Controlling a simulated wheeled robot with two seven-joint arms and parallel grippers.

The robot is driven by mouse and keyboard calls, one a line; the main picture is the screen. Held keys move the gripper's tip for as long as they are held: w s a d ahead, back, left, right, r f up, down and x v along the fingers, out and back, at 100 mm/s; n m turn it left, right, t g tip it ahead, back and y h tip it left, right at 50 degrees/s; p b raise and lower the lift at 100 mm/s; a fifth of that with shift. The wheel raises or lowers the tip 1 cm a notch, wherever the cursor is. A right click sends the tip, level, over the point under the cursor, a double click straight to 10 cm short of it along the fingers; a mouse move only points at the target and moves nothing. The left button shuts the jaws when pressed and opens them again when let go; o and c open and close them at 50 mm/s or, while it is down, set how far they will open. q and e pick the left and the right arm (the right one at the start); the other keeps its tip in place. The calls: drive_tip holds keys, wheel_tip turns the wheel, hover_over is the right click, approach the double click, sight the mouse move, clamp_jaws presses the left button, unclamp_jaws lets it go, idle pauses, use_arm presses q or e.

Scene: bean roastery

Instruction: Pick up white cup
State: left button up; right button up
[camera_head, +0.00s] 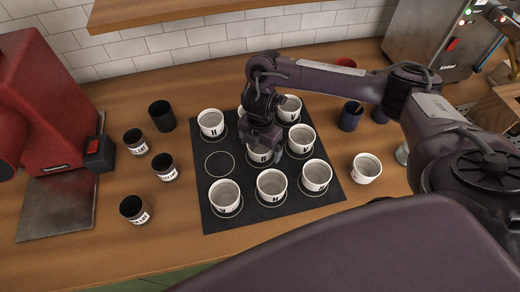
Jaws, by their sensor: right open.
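Several white cups with black letters stand upright on a dark mat (284,213) in the middle of the counter. My right gripper (263,141) is open, pointing down over the middle cup (258,158), and hides much of it. I cannot tell whether it touches that cup. Other cups on the mat include the back left cup (211,124), the right cup (301,141) and the front cup (271,187). One printed circle (219,164) at the mat's left is empty. Another white cup (366,169) stands off the mat, to its right. My left gripper is out of view.
Black cups (165,168) stand left of the mat, beside a red machine (50,105). Dark blue cups (350,118) stand behind on the right. A steel machine (435,38) is at the back right. A wooden shelf (180,10) hangs above.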

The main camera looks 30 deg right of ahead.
drive_tip(key=shift+f, duration=0.2)
drive_tip(key=c, duration=1.2)
